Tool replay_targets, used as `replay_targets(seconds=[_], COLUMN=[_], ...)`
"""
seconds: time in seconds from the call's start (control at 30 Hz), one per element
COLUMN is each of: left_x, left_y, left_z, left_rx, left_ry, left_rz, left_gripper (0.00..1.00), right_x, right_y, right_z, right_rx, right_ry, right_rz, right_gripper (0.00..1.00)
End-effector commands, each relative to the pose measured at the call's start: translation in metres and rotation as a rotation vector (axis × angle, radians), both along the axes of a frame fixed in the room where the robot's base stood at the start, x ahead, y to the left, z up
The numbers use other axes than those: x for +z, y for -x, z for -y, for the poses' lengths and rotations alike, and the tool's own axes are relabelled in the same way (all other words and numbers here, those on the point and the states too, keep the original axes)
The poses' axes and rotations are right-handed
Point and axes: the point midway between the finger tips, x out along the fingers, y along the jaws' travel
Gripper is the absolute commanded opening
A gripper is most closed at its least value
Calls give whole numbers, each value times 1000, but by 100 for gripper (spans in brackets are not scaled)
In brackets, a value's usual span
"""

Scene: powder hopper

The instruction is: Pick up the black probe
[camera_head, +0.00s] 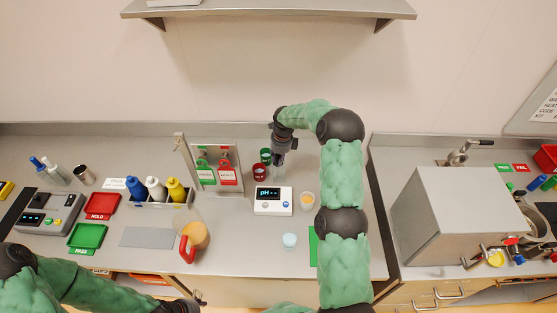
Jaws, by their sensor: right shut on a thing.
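The white pH meter (273,207) with a lit display stands near the middle of the counter. My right gripper (280,163) reaches down just behind it and is shut on a thin dark piece, which I take to be the black probe. The fingers and wrist hide most of it, so its outline is not clear. My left gripper (190,304) is low at the bottom edge, partly cut off, and its jaws cannot be made out.
Red and green cups (260,173) stand left of the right gripper. A small cup with orange contents (307,200) is right of the meter. A red-handled jug (197,236) stands at the front. A tag stand (241,181) is to the left. A large grey box (455,215) fills the right counter.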

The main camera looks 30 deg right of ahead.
Motion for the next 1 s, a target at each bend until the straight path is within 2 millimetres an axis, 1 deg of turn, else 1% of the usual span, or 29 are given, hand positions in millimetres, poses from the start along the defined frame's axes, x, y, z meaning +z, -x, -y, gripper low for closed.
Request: replay_targets(seconds=[0.27,0.8,1.0], left_x=[-3,-9,-9], left_y=[0,0,0], left_z=[0,0,0], left_rx=[0,0,0], left_ry=[0,0,0], left_rz=[0,0,0], left_gripper=[40,40,40], right_x=[38,130,156], right_y=[-1,-1,-1], right_z=[0,0,0], right_rx=[0,0,1], right_ry=[1,1,1], right_rz=[5,4,1], right_gripper=[1,1,1])
